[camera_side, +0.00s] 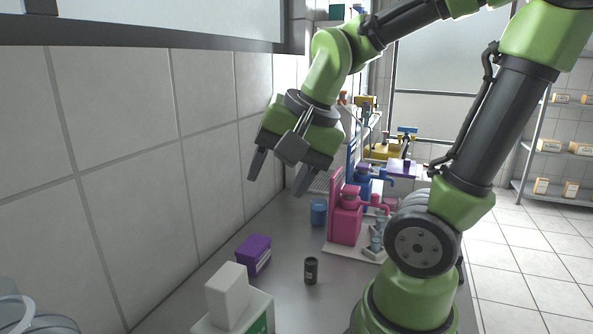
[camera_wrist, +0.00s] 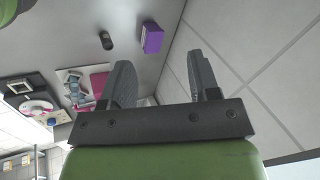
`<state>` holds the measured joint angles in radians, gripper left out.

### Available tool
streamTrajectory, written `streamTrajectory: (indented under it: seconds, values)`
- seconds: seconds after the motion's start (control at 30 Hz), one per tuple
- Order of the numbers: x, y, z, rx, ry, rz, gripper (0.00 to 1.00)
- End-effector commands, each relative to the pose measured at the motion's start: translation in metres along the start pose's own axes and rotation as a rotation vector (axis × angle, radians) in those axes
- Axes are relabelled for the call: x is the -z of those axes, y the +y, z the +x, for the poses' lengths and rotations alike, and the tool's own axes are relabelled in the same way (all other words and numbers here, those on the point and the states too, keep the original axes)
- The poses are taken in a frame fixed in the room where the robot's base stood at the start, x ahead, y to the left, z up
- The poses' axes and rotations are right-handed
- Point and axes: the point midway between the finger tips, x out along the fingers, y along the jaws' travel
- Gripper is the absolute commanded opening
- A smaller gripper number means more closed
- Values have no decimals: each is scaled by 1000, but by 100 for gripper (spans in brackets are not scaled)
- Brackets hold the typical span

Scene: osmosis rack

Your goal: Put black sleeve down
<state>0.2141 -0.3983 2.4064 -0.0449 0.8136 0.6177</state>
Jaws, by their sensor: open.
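The black sleeve (camera_side: 311,271) is a small dark cylinder standing upright on the grey bench, with a pale label on its side. It also shows in the wrist view (camera_wrist: 105,40), at the upper left. My gripper (camera_side: 277,183) is open and empty, high above the bench near the tiled wall. It is well above the sleeve, to its left in the side view, and does not touch it. In the wrist view both fingers (camera_wrist: 165,85) are spread apart with nothing between them.
A purple box (camera_side: 253,255) sits left of the sleeve, by a white block (camera_side: 228,295) on a white and green box. A blue cup (camera_side: 318,212) and a pink apparatus (camera_side: 345,220) stand behind. The tiled wall (camera_side: 120,150) bounds the left. Bench around the sleeve is clear.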

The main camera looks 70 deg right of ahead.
Motion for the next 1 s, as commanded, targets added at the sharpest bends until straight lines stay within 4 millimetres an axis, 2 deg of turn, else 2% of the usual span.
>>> streamTrajectory:
  seconds: [0.03,0.1,0.2,0.3,0.43,1.0]
  values:
    - [-15,-2,-12,60,0,-167,56]
    - [-31,-1,-24,124,2,-377,56]
    - [-47,1,-35,192,10,-594,56]
    - [-55,4,-41,228,18,-716,56]
    - [-58,5,-43,241,22,-762,56]
    - [-57,4,-43,239,23,-758,56]
